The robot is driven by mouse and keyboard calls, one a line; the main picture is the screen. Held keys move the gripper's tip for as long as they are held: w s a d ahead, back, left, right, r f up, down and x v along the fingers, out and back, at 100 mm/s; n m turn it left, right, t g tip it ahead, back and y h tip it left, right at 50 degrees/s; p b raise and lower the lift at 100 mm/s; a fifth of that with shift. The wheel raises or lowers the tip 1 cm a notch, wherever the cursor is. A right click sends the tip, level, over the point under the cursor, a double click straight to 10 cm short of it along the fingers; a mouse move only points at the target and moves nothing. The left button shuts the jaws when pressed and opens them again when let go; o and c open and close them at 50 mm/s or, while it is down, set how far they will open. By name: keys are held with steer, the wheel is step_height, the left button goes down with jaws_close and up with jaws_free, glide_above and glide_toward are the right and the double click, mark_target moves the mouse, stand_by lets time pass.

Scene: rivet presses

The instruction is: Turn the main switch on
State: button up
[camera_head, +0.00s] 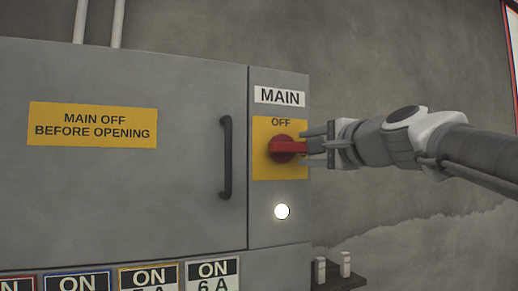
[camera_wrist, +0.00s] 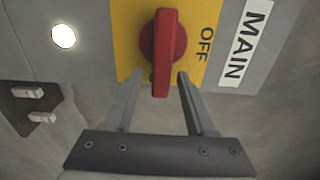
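The main switch (camera_head: 284,149) is a red rotary handle on a yellow plate (camera_head: 292,171), under a white MAIN label (camera_head: 279,96). In the head view the handle lies horizontal, pointing right, with OFF printed above it. In the wrist view the red handle (camera_wrist: 164,55) points down toward my gripper, with OFF to its right. My gripper (camera_head: 305,147) comes in from the right. In the wrist view its fingers (camera_wrist: 156,88) are apart, one on each side of the handle's end, with gaps visible. Whether either finger touches it is hard to tell.
A round white lamp (camera_head: 281,211) glows below the switch. The grey cabinet door (camera_head: 130,185) has a black handle (camera_head: 226,157) and a yellow warning sign (camera_head: 92,124). Several ON labels (camera_head: 212,273) line the bottom. A small shelf (camera_head: 340,279) with two white items stands at lower right.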

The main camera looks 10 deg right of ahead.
steer(key=shift+s, duration=0.1)
steer(key=v, duration=1.7)
steer(key=shift+s+d, duration=0.1)
steer(key=w+a+f+n+g+p, duration=0.15)
steer(key=a+f+n+g, duration=0.3)
steer(key=f, duration=0.55)
steer(key=s+a+f+n+g+h+p, duration=0.1)
steer(key=s+f+n+g, duration=0.1)
steer(key=f, duration=0.6)
steer(key=s+a+f+n+g+h+p, duration=0.1)
steer(key=s+f+n+g+h, duration=0.1)
steer(key=f, duration=0.7)
steer(key=s+a+f+n+g+h+p, duration=0.1)
steer(key=s+f+n+g, duration=0.2)
steer(key=f, duration=0.6)
steer(key=s+n, duration=0.2)
steer(key=n, duration=0.1)
steer(key=shift+a+n+h, duration=0.3)
steer(key=shift+a+n, duration=0.05)
steer(key=shift+a, duration=0.05)
steer(key=shift+f, duration=0.1)
